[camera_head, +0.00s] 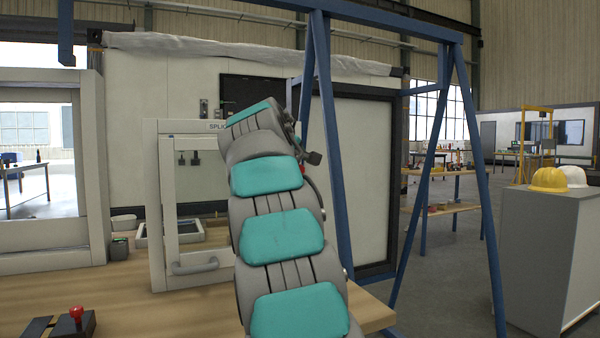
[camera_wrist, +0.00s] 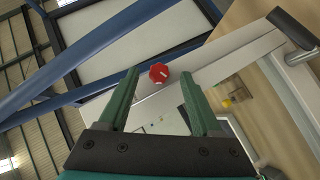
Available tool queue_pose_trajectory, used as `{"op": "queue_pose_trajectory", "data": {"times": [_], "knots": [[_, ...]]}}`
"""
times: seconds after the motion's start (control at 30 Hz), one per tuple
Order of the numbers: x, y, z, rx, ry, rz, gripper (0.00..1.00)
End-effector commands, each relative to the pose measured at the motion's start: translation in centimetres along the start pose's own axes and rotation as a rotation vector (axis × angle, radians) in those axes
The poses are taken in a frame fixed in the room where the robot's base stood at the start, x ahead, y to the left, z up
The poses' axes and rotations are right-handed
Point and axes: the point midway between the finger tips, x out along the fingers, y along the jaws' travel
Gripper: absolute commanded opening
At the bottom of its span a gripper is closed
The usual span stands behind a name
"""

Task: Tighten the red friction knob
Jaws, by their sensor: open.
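The red friction knob (camera_wrist: 159,72) shows in the wrist view as a small red disc with a pale mark. It is on the pale upright of the white frame (camera_head: 158,215), whose right side my arm hides in the head view. My gripper (camera_wrist: 160,78) is open, and its two green fingers appear on either side of the knob in the picture. The knob seems to be beyond the fingertips; I cannot tell the exact gap. In the head view a sliver of red (camera_head: 303,168) shows beside my arm, and my gripper is mostly hidden.
A blue steel frame (camera_head: 327,140) stands close to the right of my arm. A grey handle (camera_head: 194,267) sticks out from the white frame's door. A red-topped black device (camera_head: 76,315) lies on the wooden table (camera_head: 150,308) at front left. The table's middle is clear.

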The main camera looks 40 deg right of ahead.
Motion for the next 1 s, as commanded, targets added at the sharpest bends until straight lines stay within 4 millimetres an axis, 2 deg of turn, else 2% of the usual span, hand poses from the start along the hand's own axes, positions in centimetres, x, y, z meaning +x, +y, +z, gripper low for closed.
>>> {"op": "queue_pose_trajectory", "data": {"times": [0.1,0.2,0.5,0.67,0.77,0.87,1.0], "knots": [[-2.3,0.1,0.0,0.000,0.003,0.003,0.66],[-3.4,0.0,-0.1,0.000,0.003,0.002,0.66],[-4.0,0.0,0.0,0.000,0.001,0.000,0.66],[-3.6,-0.1,0.3,0.061,0.016,-0.034,0.49],[-2.6,-0.5,1.0,0.231,0.054,-0.132,0.48],[-1.5,-1.0,1.9,0.505,0.107,-0.298,0.48],[-0.6,-0.7,3.1,0.935,0.174,-0.569,0.48]]}}
